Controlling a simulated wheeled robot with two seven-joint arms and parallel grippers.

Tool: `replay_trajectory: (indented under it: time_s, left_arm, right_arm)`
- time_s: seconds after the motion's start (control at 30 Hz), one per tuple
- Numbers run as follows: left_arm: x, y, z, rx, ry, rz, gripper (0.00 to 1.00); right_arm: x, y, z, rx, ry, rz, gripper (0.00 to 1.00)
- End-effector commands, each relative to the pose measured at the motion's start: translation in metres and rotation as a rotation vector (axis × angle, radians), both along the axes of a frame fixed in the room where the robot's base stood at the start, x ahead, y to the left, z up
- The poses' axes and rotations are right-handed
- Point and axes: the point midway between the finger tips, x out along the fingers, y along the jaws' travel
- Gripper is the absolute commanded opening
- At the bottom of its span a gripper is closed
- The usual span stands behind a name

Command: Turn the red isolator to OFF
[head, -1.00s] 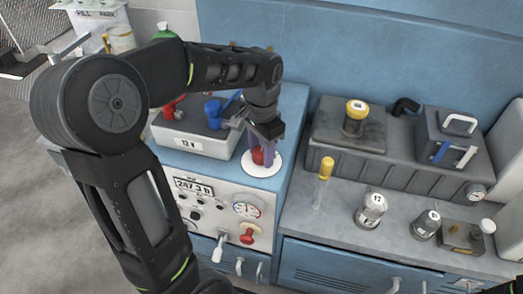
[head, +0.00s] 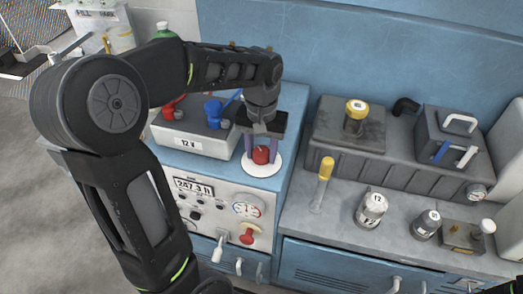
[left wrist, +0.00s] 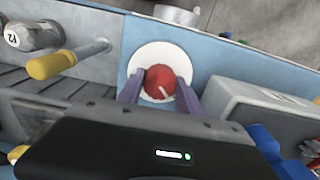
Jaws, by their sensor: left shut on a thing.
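The red isolator (head: 261,155) is a round red knob on a white disc (head: 273,168) on top of the blue cabinet. My left gripper (head: 262,153) reaches down over it from above, with one finger on each side, and is shut on the knob. I cannot read any ON or OFF marking on the white disc.
A grey 12 V battery box (head: 190,138) with red and blue clamps stands just left of the isolator.

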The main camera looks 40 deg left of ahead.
Motion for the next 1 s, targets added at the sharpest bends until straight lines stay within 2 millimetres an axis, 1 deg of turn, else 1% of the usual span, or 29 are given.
replay_trajectory:
  time_s: [0.33,0.37,0.6,0.63,0.87,1.0]
  left_arm:
    - [0.0006,0.0003,0.0008,0.0,-0.002,0.008,0.02]
    - [0.0006,0.0003,0.0008,-0.001,-0.003,0.008,0.43]
    - [0.0003,0.0002,0.0004,-0.001,-0.001,0.006,0.63]
    - [0.0003,0.0001,0.0004,-0.001,-0.001,0.006,0.64]
    - [0.0002,0.0001,0.0005,-0.001,-0.001,0.005,0.64]
    - [0.0008,0.0001,0.0071,0.0,-0.003,0.005,0.64]
  right_arm:
    - [0.0,0.0001,0.0001,0.0,0.0,0.0,0.36]
    - [0.0,0.0001,0.0001,0.0,0.0,0.0,0.36]
    - [0.0,0.0,0.0001,0.0,0.0,0.0,0.36]
    - [0.0,0.0,0.0001,0.0,0.0,0.0,0.36]
    - [0.0,0.0,0.0,0.0,0.0,0.0,0.36]
    - [0.0,0.0,-0.0001,0.0,0.0,0.0,0.36]
